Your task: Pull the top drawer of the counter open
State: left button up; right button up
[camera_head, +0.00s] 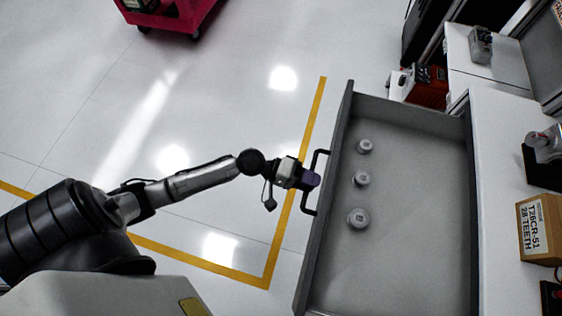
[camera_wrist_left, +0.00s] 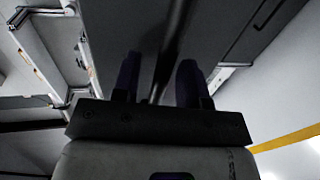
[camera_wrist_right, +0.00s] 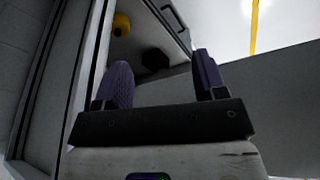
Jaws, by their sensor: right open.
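The top drawer (camera_head: 415,215) of the counter (camera_head: 510,175) stands far out, its grey inside showing in the head view. Its black bar handle (camera_head: 317,164) is on the front panel, facing left. My left gripper (camera_head: 311,178) is at the middle of the handle.
Three small grey capped containers (camera_head: 360,178) stand in the drawer near its front. A labelled box (camera_head: 540,228) and a red-and-black device (camera_head: 425,86) are at the right. A red cart (camera_head: 170,14) is at the top left. The floor left of the drawer is clear.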

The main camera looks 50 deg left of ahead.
pick_arm(q)
jog(key=v, duration=1.3)
jog(key=shift+s+a+p, duration=0.2)
jog(key=shift+a+p, duration=0.1)
